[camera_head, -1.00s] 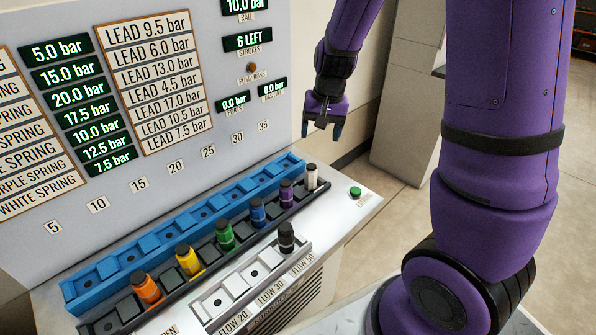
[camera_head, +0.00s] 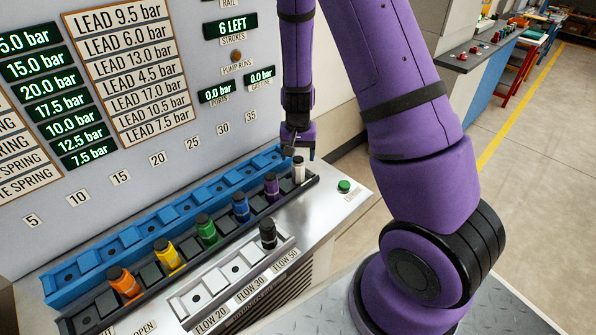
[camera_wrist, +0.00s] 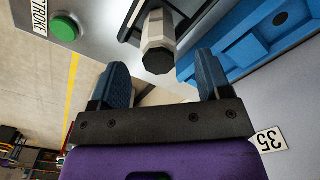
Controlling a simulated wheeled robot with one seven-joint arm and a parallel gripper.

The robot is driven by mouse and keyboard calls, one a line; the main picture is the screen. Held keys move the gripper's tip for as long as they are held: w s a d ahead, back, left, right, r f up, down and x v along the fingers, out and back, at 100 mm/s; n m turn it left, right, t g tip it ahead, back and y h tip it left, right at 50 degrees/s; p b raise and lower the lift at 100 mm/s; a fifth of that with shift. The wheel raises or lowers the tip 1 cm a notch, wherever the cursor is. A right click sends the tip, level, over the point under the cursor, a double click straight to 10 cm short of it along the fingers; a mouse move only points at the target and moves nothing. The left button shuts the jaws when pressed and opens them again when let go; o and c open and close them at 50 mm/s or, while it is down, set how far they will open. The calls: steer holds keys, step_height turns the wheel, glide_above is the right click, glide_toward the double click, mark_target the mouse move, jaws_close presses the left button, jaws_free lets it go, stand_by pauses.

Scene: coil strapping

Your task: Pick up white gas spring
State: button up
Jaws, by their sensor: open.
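The white gas spring (camera_head: 299,170) stands upright at the far right end of the dark rack (camera_head: 312,182), a white body with a dark top. It also shows in the wrist view (camera_wrist: 158,38), at the upper middle, ahead of the fingertips and roughly between their lines. My gripper (camera_head: 299,152) is just above and behind it in the head view. In the wrist view my gripper (camera_wrist: 160,82) has its two blue fingers spread apart with nothing between them. Whether a finger touches the spring cannot be told.
Purple (camera_head: 271,187), blue (camera_head: 240,206), green (camera_head: 206,229), yellow (camera_head: 167,256) and orange (camera_head: 123,283) springs stand in the same rack. A blue rack (camera_head: 150,229) runs behind. A black-topped piece (camera_head: 268,233) stands in front. A green button (camera_head: 344,186) is to the right.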

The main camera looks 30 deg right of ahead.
mark_target(298, 170)
steer(key=shift+f, duration=2.55)
steer(key=c, duration=1.2)
steer(key=shift+r, duration=0.15)
